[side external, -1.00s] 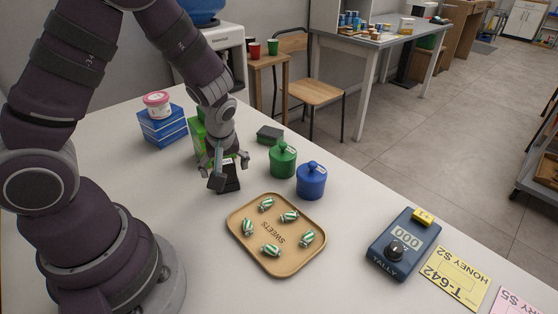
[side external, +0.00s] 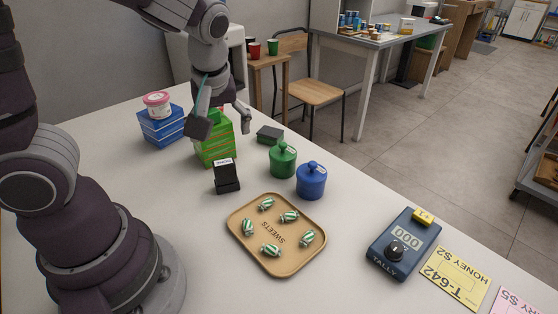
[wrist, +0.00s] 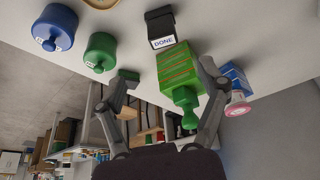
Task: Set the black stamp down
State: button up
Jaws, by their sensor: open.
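The black stamp (side external: 227,177) stands upright on the white counter, with a white label at its top. In the wrist view the black stamp (wrist: 161,29) shows a label reading "DONE". My gripper (side external: 222,130) is open and empty, raised above and behind the stamp, apart from it. In the wrist view my gripper's fingers (wrist: 163,84) are spread wide, with nothing held between them.
A green striped box stack (side external: 216,150) stands just behind the stamp, below my gripper. Green (side external: 283,160) and blue (side external: 311,181) lidded jars stand to the right. A tan sweets tray (side external: 236,246) lies in front. Blue boxes (side external: 162,128) with a pink tub stand at left.

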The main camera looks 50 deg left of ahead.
jog(key=s+d+r+m+t+h, duration=0.3)
jog(key=s+d+r+m, duration=0.1)
jog(key=m, duration=0.8)
jog(key=shift+s+d+r+m+t+h, duration=0.25)
jog(key=shift+s+r+m+t+h, duration=0.15)
jog(key=shift+s+r, duration=0.3)
